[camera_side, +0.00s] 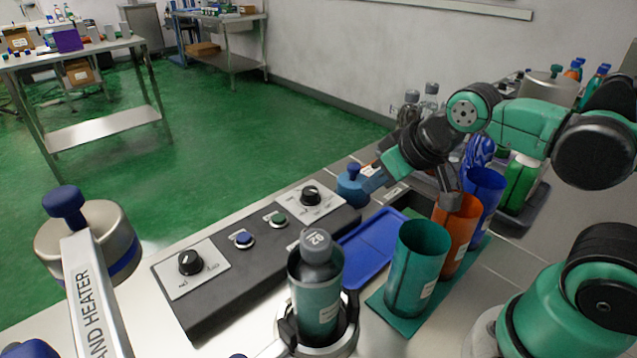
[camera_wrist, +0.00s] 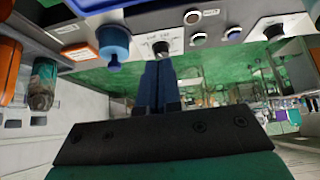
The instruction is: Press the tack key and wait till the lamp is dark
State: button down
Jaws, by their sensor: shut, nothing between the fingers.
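A dark control box (camera_side: 225,296) carries a blue button (camera_side: 243,238), a green button (camera_side: 277,218) and a black dial at each end. The left dial (camera_side: 190,262) and right dial (camera_side: 310,194) sit on pale plates. I cannot read which button is the tack key, and no lit lamp can be made out. My gripper (camera_side: 368,185) is shut and empty, beyond the right end of the box. In the wrist view its blue fingers (camera_wrist: 158,66) point toward the right dial (camera_wrist: 162,46); the green button (camera_wrist: 198,40) and blue button (camera_wrist: 232,33) show beside it. Contact is not visible.
A blue knobbed cylinder (camera_side: 352,190) stands close to my gripper. A teal bottle (camera_side: 316,290) sits in a ring holder before the box. A blue tray (camera_side: 372,244) and green (camera_side: 415,265), orange (camera_side: 457,235) and blue (camera_side: 486,195) cups are to the right. A band heater (camera_side: 85,285) is left.

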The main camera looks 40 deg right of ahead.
dwell(0.5)
jog(key=n+t+y, duration=0.2)
jog(key=n, duration=0.9)
send_over(283, 219)
jog(key=shift+r, duration=0.45)
jog(key=shift+f, duration=4.4)
jog(key=shift+f, duration=0.1)
jog(key=shift+f, duration=0.3)
